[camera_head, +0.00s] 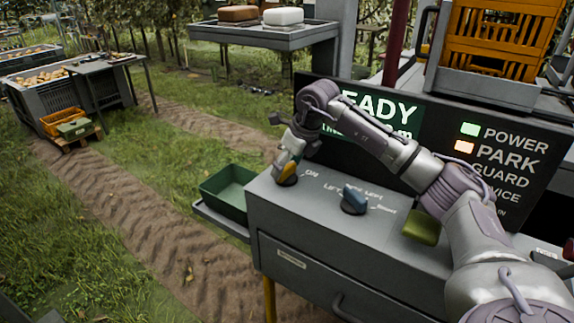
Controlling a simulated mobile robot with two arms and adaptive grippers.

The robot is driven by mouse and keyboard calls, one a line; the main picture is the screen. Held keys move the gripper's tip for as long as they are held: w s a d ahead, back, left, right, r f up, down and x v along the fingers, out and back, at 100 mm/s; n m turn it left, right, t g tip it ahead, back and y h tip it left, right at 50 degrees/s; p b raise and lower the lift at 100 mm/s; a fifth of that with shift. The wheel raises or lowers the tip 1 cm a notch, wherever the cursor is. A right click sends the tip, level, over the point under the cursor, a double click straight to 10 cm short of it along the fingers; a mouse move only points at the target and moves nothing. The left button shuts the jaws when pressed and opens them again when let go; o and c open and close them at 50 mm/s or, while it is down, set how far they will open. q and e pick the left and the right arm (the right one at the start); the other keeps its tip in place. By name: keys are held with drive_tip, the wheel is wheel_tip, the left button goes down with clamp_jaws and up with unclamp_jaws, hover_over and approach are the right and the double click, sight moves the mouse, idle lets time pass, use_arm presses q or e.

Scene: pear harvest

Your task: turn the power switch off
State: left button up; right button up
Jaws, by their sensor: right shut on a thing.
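The power switch (286,179) is a knob with a dark round base and a yellow-orange handle, at the left end of the grey console top (330,228). The letters "ON" show just to its right. My right gripper (286,166) reaches over the console from the right and is shut on this knob from above, partly hiding it. On the panel (470,185) behind, the POWER lamp (469,129) is lit green and the PARK lamp (464,147) is lit orange. My left gripper is not in view.
A blue knob (355,199) and an olive-green pad (422,226) sit to the right on the console, close under my right arm. A green bin (222,199) stands left of the console. Grass and a dirt track lie open further left.

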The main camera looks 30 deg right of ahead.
drive_tip(key=n, duration=0.1)
drive_tip(key=n+y, duration=0.1)
drive_tip(key=n, duration=0.1)
drive_tip(key=shift+d+r+n+p, duration=0.1)
drive_tip(key=shift+r+n+p, duration=0.05)
drive_tip(key=shift+n+p, duration=0.2)
drive_tip(key=shift+w+n+g+y+p, duration=0.1)
drive_tip(key=shift+n+g+y+p, duration=0.45)
drive_tip(key=shift+n, duration=1)
drive_tip(key=o, duration=1.2)
drive_tip(key=shift+c, duration=0.2)
drive_tip(key=v, duration=1.2)
drive_tip(key=shift+w, duration=0.2)
drive_tip(key=shift+d, duration=0.1)
